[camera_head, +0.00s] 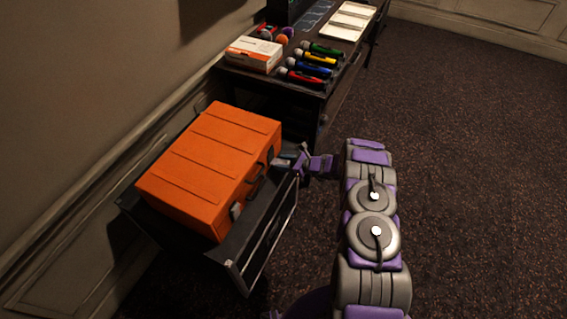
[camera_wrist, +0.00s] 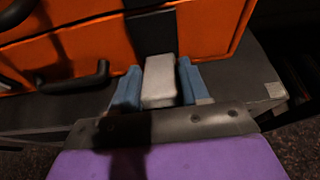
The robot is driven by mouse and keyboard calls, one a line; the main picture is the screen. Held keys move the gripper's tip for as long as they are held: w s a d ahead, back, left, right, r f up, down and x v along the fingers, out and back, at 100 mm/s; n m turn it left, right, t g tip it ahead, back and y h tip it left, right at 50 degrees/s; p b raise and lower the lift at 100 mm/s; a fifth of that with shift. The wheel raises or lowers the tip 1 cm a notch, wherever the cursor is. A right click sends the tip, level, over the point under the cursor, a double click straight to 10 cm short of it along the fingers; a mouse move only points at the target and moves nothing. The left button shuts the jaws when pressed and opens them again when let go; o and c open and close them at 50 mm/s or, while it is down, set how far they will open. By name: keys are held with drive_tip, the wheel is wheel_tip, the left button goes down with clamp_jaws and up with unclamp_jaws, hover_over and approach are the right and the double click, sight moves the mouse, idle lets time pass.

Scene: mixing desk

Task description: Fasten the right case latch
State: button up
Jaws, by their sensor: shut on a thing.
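The orange case (camera_head: 213,160) lies closed on a dark stand, with a black handle (camera_head: 256,178) on its front side. A grey latch (camera_head: 237,211) shows near the handle's left end. In the wrist view, the right latch (camera_wrist: 160,82) is a pale grey block below a black strip on the orange front (camera_wrist: 90,45). My gripper (camera_wrist: 157,88) has its blue fingers on either side of this latch and is shut on it. In the head view my gripper (camera_head: 290,161) is at the case's right front corner, and the latch there is hidden.
The dark stand (camera_head: 262,240) has a metal-edged front. A desk behind holds several coloured microphones (camera_head: 313,60), a white and orange box (camera_head: 253,54) and a pale panel (camera_head: 347,20). A wall runs along the left. Open carpet (camera_head: 460,150) lies to the right.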

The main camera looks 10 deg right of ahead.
clamp_jaws()
drive_tip(key=shift+r, duration=0.1)
